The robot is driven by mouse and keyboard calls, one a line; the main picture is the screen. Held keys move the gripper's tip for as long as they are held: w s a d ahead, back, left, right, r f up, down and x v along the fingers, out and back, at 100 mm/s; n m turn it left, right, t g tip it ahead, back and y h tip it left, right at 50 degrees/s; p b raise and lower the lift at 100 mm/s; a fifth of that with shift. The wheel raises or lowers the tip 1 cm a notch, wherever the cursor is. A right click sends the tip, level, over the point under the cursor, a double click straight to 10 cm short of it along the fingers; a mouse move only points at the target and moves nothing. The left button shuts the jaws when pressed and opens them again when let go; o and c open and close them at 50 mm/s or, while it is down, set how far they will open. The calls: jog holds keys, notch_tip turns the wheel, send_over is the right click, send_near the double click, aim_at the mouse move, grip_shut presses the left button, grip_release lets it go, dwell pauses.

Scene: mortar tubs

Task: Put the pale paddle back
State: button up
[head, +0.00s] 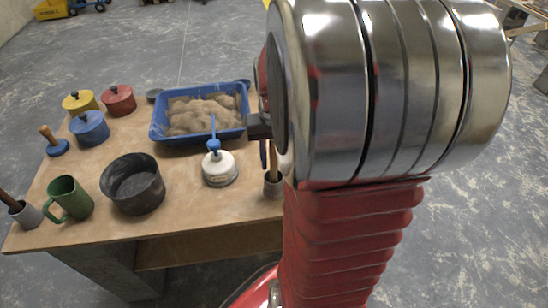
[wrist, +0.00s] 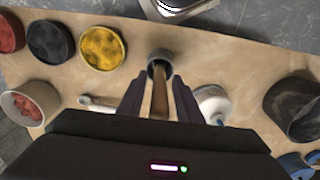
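A pale wooden paddle (wrist: 159,92) stands with its lower end in a small grey cup (wrist: 160,60) in the wrist view. In the head view, its wooden shaft (head: 273,158) rises from the grey cup (head: 273,185) at the table's right edge. My gripper (wrist: 158,85) has one dark finger on each side of the shaft, with a gap visible on both sides, so it looks open around it. In the head view my gripper (head: 262,135) is mostly hidden behind my arm. The paddle's end inside the cup is hidden.
A green mug (head: 70,198) and another stick in a cup (head: 25,213) are at left. Several lidded pots (head: 89,127) stand farther back.

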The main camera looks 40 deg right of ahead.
jog(key=shift+o, duration=0.2)
jog(key=shift+r, duration=0.1)
notch_tip(320, 180, up, 12)
dwell(0.6)
jog(key=shift+a, duration=0.1)
dwell(0.4)
jog(key=s+a+n+t, duration=0.2)
jog(key=a+n, duration=0.1)
jog(key=a, duration=0.8)
jog(key=s+a+n+t, duration=0.1)
jog(key=a+n+t, duration=0.2)
jog(key=a, duration=0.8)
jog(key=shift+s+a+n+t, duration=0.3)
jog(key=shift+s+a+n, duration=0.05)
jog(key=shift+a+n, duration=0.05)
